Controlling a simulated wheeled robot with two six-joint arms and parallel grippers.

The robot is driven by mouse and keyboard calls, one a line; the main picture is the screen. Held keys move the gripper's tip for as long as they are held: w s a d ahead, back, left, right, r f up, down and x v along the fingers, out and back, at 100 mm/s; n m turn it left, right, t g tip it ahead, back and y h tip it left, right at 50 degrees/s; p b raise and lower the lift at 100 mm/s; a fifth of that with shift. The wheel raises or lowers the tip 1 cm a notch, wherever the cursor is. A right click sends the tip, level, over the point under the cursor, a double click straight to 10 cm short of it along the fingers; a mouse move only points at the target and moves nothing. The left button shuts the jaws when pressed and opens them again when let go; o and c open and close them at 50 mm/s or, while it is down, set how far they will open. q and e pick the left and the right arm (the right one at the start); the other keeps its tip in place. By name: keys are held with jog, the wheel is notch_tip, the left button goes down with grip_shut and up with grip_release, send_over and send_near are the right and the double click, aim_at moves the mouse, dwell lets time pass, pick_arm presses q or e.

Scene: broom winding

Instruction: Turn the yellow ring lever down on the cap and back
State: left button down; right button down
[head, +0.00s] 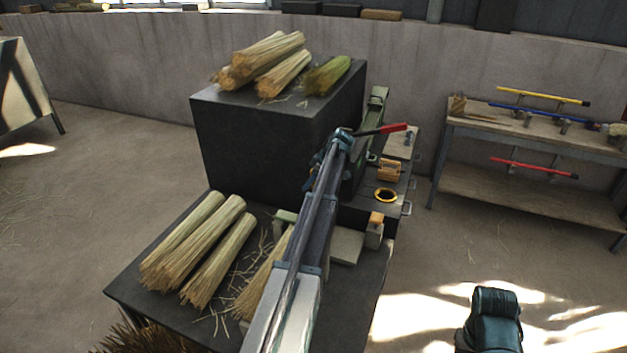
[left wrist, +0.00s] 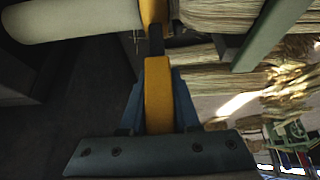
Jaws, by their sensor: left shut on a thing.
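My left arm reaches up the middle of the head view. Its gripper (head: 331,156) is beside the green-grey machine behind the table, with its fingertips mostly hidden by my own arm. In the left wrist view, the yellow lever (left wrist: 158,88) stands between the blue fingers of my left gripper (left wrist: 158,104), which are shut on it. The lever's upper end meets a dark link and another yellow piece near the top edge. I cannot make out the cap or the whole ring shape.
A red-handled lever (head: 388,129) juts right near my left gripper. A yellow-rimmed round opening (head: 386,195) is in the dark bench to its right. Straw bundles lie on the dark block (head: 240,140) and the front table (head: 345,300). A shelf table (head: 535,140) stands right.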

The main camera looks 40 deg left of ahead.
pick_arm(q)
jog(key=shift+s+a+f+h, duration=0.1)
jog(key=shift+a+h, duration=0.15)
jog(key=shift+h, duration=0.05)
dwell(0.4)
jog(key=c, duration=0.6)
grip_release()
jog(key=shift+a, duration=0.1)
jog(key=shift+c, duration=0.2)
jog(key=p+v, duration=1.2)
jog(key=v, duration=0.2)
jog(key=shift+p, duration=0.35)
jog(key=shift+s+f, duration=0.15)
